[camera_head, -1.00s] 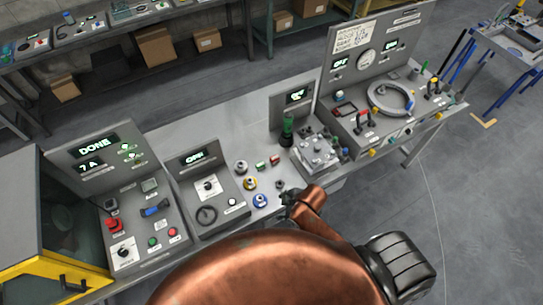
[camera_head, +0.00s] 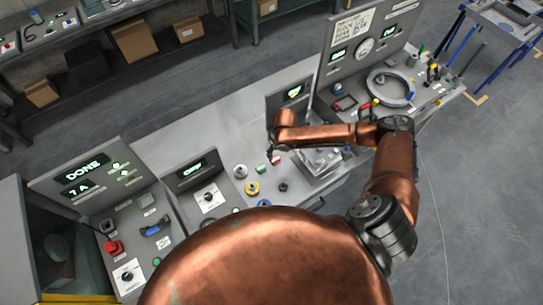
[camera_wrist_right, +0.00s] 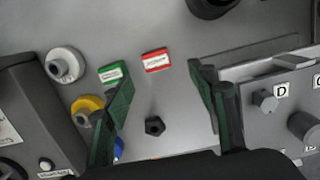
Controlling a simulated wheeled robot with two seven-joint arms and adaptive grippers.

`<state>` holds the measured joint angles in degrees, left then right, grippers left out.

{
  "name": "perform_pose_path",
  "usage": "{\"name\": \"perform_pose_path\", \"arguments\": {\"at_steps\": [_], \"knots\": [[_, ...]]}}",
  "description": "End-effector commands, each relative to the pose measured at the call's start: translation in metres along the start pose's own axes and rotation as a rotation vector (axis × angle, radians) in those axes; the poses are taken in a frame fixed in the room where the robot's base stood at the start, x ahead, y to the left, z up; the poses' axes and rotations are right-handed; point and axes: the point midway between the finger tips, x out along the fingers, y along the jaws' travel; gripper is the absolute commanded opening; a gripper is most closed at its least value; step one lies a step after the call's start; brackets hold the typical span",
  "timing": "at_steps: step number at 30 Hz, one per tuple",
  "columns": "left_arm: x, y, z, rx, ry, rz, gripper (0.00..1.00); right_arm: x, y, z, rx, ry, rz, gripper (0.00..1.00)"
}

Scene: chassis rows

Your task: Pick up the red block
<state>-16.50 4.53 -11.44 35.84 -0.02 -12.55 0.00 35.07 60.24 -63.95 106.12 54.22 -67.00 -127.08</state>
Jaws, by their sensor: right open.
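The red block (camera_wrist_right: 156,60), with a white label on top, lies flat on the grey bench in the right wrist view. It also shows small in the head view (camera_head: 276,159), just below my right wrist. A green block (camera_wrist_right: 112,73) with a similar label lies to its left. My right gripper (camera_wrist_right: 162,77) is open and empty, its two dark green fingers spread apart. The red block appears beyond the fingertips, between their lines. The left finger partly overlaps the green block in the picture. My left gripper is not in view.
A white-grey ring part (camera_wrist_right: 65,65), a yellow ring part (camera_wrist_right: 88,107) and a black nut (camera_wrist_right: 154,126) lie nearby. A panel with knobs (camera_wrist_right: 275,105) stands close on the right. The bench (camera_head: 222,115) behind is clear.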

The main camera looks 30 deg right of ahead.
Motion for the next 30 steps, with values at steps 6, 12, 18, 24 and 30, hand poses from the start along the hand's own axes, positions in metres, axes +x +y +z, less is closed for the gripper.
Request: {"name": "perform_pose_path", "arguments": {"at_steps": [6,12,18,24,30], "knots": [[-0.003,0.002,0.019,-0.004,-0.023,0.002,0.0,0.019,0.003,0.006,-0.038,0.004,-0.003,0.52],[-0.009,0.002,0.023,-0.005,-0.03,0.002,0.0,0.041,0.009,0.005,-0.041,0.004,-0.002,0.52],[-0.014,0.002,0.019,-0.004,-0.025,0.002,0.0,0.069,0.01,0.003,-0.039,0.003,-0.003,0.52],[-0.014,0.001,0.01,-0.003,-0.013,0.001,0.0,0.077,0.009,0.003,-0.038,0.0,-0.003,0.52],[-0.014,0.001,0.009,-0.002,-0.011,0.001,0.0,0.077,0.009,0.002,-0.036,0.001,-0.003,0.48]]}}
